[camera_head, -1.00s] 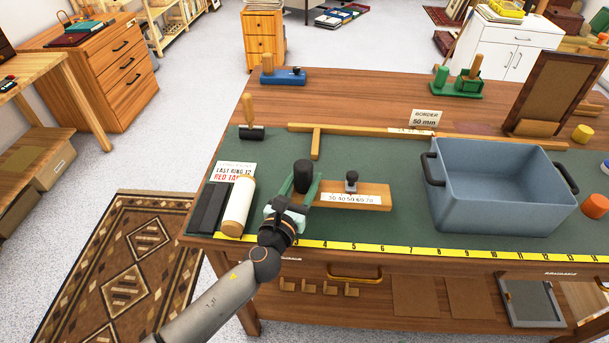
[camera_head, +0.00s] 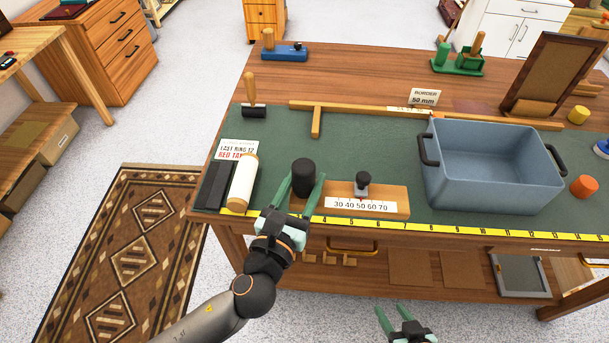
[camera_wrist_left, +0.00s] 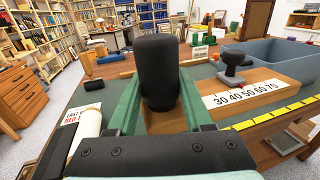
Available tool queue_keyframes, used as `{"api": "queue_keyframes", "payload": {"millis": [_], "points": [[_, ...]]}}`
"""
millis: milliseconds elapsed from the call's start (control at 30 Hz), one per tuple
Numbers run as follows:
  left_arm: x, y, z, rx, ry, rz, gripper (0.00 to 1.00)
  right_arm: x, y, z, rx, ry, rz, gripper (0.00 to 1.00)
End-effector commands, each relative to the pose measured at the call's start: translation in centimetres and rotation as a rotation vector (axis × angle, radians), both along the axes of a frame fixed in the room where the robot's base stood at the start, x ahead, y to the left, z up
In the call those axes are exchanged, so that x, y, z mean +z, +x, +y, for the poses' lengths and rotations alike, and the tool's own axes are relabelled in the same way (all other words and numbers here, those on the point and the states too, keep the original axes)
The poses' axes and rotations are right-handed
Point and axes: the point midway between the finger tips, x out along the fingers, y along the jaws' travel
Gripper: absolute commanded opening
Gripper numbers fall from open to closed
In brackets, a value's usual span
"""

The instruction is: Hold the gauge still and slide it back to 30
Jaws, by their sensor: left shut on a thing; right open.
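The gauge is a wooden block (camera_head: 400,194) with a white scale strip reading 30 to 70 (camera_head: 361,206). It lies at the table's front edge, its lower edge overlapping the yellow tape in the head view. A dark grey slider with a round knob (camera_head: 362,183) stands around the 50 mark; it also shows in the left wrist view (camera_wrist_left: 233,68). My left gripper (camera_head: 302,193) is shut on the gauge's black upright handle (camera_wrist_left: 157,68) at the block's left end. My right gripper (camera_head: 391,309) is open and empty, in front of the table and below the gauge.
A blue-grey bin (camera_head: 492,193) stands right of the gauge. A white roll (camera_head: 242,180) and a dark bar (camera_head: 213,185) lie left of my left gripper. A wooden T-square (camera_head: 316,121) lies behind. The green mat between is clear.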

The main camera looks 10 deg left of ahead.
Motion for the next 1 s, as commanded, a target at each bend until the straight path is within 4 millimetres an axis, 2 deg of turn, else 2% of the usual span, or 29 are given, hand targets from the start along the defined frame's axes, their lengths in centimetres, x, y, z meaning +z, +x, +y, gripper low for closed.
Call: {"api": "queue_keyframes", "payload": {"millis": [300,1000], "points": [[0.2,0.3,0.0,0.0,-0.002,-0.004,0.0,0.0,0.0,0.0,0.0,0.0,-0.001,0.5],[0.2,3.7,0.3,-0.001,-0.002,-0.005,0.0,0.1,0.1,0.0,0.0,0.0,-0.002,0.5]]}}
